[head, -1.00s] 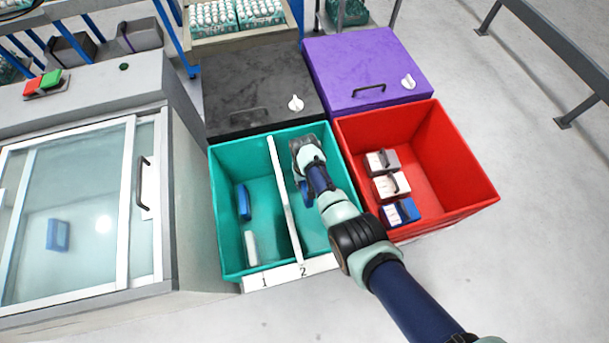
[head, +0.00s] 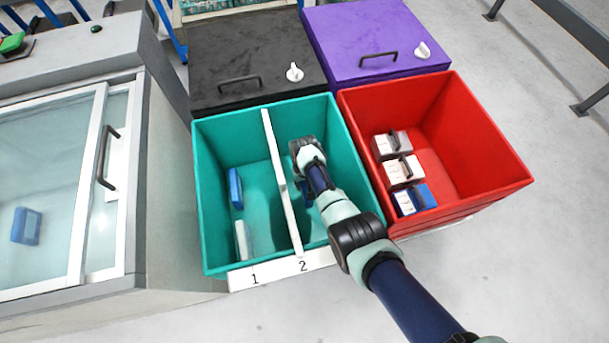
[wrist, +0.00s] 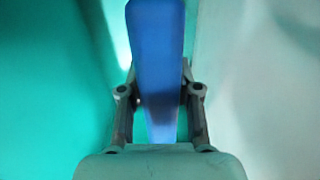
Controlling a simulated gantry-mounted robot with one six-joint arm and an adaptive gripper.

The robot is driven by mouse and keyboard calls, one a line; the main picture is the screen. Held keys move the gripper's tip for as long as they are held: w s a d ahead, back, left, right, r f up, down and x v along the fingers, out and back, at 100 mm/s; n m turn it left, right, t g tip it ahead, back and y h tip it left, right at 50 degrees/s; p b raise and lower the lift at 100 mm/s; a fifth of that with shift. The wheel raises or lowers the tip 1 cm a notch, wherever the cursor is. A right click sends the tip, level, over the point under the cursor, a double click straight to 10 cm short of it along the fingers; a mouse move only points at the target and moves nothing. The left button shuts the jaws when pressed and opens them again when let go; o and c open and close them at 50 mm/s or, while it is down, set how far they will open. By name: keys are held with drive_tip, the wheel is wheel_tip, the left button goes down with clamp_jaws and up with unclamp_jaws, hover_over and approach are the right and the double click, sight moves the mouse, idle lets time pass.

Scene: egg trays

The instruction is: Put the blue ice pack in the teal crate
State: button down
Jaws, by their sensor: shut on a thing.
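The teal crate (head: 214,262) stands in the middle of the head view, split by a white divider into compartments labelled 1 and 2. My gripper (wrist: 159,100) is shut on a blue ice pack (wrist: 157,45), with one finger on each side of it in the wrist view. In the head view my arm reaches down into compartment 2, and a bit of the held blue pack (head: 306,193) shows beside it. The fingertips are hidden there, and I cannot tell whether the pack touches the floor. Another blue pack (head: 236,188) and a white pack (head: 242,240) lie in compartment 1.
A red crate (head: 480,110) with several handled packs stands to the right. A black lidded box (head: 250,60) and a purple lidded box (head: 370,35) stand behind. A glass-topped freezer (head: 45,170) at the left has a blue pack (head: 26,226) inside.

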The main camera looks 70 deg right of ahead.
wheel_tip(320, 180, down, 8)
drive_tip(key=b, duration=0.6)
drive_tip(key=shift+r, duration=0.15)
drive_tip(key=shift+f+b, duration=0.45)
drive_tip(key=shift+f, duration=0.65)
drive_tip(key=c, duration=0.7)
unclamp_jaws()
drive_tip(key=shift+f, duration=0.1)
wheel_tip(320, 180, up, 12)
drive_tip(key=shift+r, duration=0.1)
